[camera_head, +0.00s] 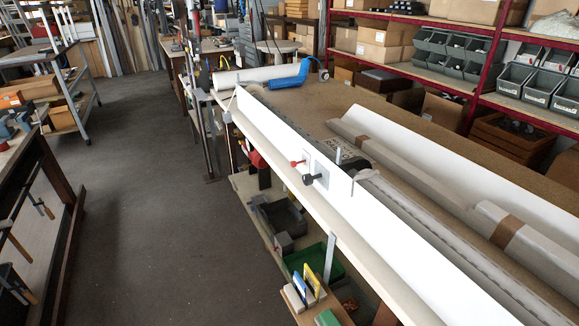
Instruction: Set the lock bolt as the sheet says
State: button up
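A long white profile (380,222) runs along the workbench from the upper left to the lower right. A small pale plate (319,167) is on its front face, near the middle. A red knob (296,163) and a black knob (311,179) stick out at the plate, the red one further left and higher. I cannot tell which of them belongs to the lock bolt, or how the bolt is set. No sheet with readable writing shows; I cannot tell whether the pale plate carries any. My gripper is not in view.
Wrapped rolls (400,170) lie on the bench behind the profile. A blue tool (290,77) lies at its far end. Blue and yellow pieces (306,284) stand on a low shelf in front. The aisle floor (150,200) is clear.

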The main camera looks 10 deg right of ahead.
aim_at(293, 164)
jog(key=i+j+z, duration=0.4)
jog(key=i+j, duration=0.3)
jog(key=i+j+z, duration=0.2)
jog(key=i+j, duration=0.15)
jog(key=i+j+z, duration=0.2)
jog(key=j, duration=0.35)
jog(key=i+j+z, duration=0.2)
jog(key=i+j, duration=0.15)
jog(key=j, duration=0.15)
